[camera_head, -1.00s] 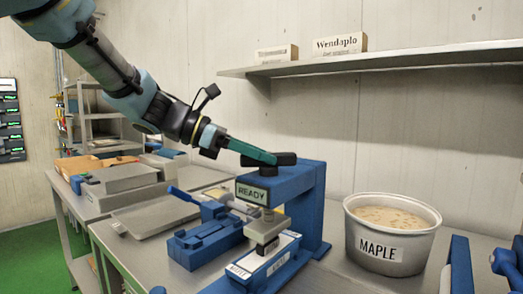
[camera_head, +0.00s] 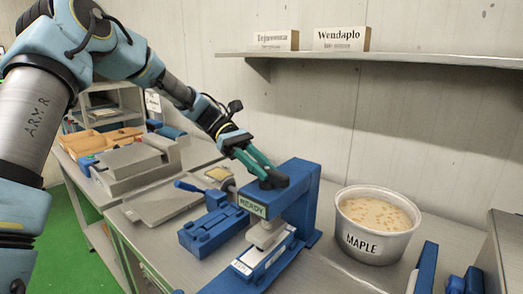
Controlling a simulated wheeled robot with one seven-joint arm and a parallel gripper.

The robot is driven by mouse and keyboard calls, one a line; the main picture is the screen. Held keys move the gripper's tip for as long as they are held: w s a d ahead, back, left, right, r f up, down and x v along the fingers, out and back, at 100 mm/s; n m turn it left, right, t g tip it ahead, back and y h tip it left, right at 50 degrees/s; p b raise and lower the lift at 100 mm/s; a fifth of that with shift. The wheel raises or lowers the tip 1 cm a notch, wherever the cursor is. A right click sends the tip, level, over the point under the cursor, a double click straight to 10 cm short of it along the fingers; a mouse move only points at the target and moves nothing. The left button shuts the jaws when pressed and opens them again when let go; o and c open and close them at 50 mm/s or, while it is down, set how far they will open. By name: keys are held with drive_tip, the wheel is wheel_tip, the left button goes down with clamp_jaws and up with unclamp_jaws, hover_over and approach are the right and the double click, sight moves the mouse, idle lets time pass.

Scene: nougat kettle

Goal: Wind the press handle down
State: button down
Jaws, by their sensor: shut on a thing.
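The blue press (camera_head: 303,197) stands on the metal bench, with a small READY display (camera_head: 252,206) on its front. Its dark handle (camera_head: 275,180) sits on top. My gripper (camera_head: 262,170), with green fingers, reaches down from the upper left and is shut on the handle. Below the press head, a grey block (camera_head: 265,235) sits over a blue-framed tray with labels (camera_head: 262,262). I cannot tell whether the block touches what is inside the tray.
A metal tub labelled MAPLE (camera_head: 376,238) stands right of the press. A blue fixture (camera_head: 213,230) is to the left. A wall shelf (camera_head: 400,58) holds two white signs. Blue parts stand at the lower right.

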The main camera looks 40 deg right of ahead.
drive_tip(key=m+y, duration=0.1)
drive_tip(key=m+y+p, duration=0.1)
drive_tip(key=y, duration=0.1)
drive_tip(key=m+y+p, duration=0.1)
drive_tip(key=shift+d+r+m+y, duration=0.1)
drive_tip(key=shift+d+m+y, duration=0.2)
drive_tip(key=shift+m, duration=0.1)
drive_tip(key=shift+d+m+t+y, duration=0.15)
drive_tip(key=shift+m+t+y, duration=0.45)
drive_tip(key=shift+m+y, duration=1.3)
drive_tip(key=c, duration=0.7)
unclamp_jaws()
